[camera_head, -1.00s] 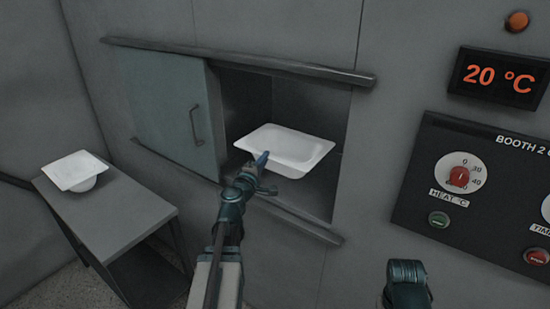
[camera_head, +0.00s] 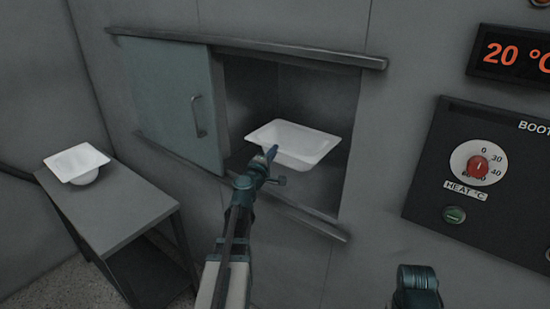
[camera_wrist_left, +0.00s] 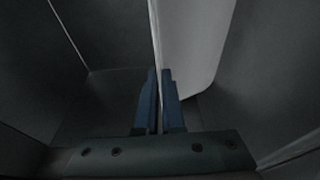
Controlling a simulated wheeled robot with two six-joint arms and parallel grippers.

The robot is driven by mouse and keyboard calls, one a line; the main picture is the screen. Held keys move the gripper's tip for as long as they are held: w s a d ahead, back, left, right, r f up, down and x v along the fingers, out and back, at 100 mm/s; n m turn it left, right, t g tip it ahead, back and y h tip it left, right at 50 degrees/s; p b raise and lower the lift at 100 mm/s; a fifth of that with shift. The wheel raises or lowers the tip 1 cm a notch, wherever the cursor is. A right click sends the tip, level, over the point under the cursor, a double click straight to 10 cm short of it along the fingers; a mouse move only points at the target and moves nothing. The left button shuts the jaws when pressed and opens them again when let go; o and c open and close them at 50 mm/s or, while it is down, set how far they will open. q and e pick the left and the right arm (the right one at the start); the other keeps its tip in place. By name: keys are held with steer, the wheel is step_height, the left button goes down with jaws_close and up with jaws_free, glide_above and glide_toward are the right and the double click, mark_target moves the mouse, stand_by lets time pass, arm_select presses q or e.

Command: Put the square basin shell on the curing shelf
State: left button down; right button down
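A white basin shell (camera_head: 300,138) with a four-sided rim and rounded corners is at the wall opening, rim up, in the head view. My left gripper (camera_head: 271,152) is shut on its near left rim. In the left wrist view, the two blue fingers (camera_wrist_left: 160,100) pinch the thin edge of the pale shell (camera_wrist_left: 190,50). The shell is in front of the dark recess (camera_head: 250,100); I cannot tell whether its underside touches the recess floor. A second white shell (camera_head: 76,160), with a squarish rim and rounded bowl, rests on the side table at left.
A sliding door (camera_head: 165,105) with a handle is pushed left, leaving the opening's right part clear. Rails run above (camera_head: 250,47) and below (camera_head: 300,218) it. A grey side table (camera_head: 120,215) stands at left. A control panel (camera_head: 480,180) and 20 °C display (camera_head: 515,55) are at right.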

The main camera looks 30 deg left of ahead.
arm_select(q)
steer(key=shift+r, duration=0.1)
arm_select(e)
steer(key=shift+r, duration=0.1)
arm_select(q)
steer(key=shift+f, duration=0.2)
steer(key=c, duration=1)
jaws_free()
steer(key=shift+c, duration=0.2)
steer(key=shift+r, duration=0.2)
